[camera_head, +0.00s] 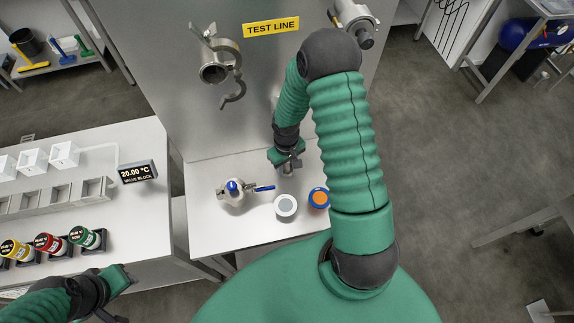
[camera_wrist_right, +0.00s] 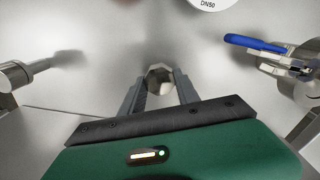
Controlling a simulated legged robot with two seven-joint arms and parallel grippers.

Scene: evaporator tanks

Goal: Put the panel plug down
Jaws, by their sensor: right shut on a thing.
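My right gripper (camera_head: 287,160) is over the back part of the steel bench (camera_head: 215,228). It is shut on the panel plug, a small grey metal piece (camera_head: 288,170) below its fingers. In the right wrist view the plug (camera_wrist_right: 159,78) shows as a faceted metal end between the two fingers (camera_wrist_right: 160,92). I cannot tell whether the plug touches the bench. My left gripper (camera_head: 120,280) is at the lower left, away from the plug; its finger opening is not clear.
A blue-handled valve (camera_head: 234,190) stands left of the plug. A grey-topped white cap (camera_head: 286,206) and an orange-and-blue one (camera_head: 319,198) are in front. The upright TEST LINE panel (camera_head: 180,100) carries a clamped pipe end (camera_head: 214,68). Bare bench lies around the plug.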

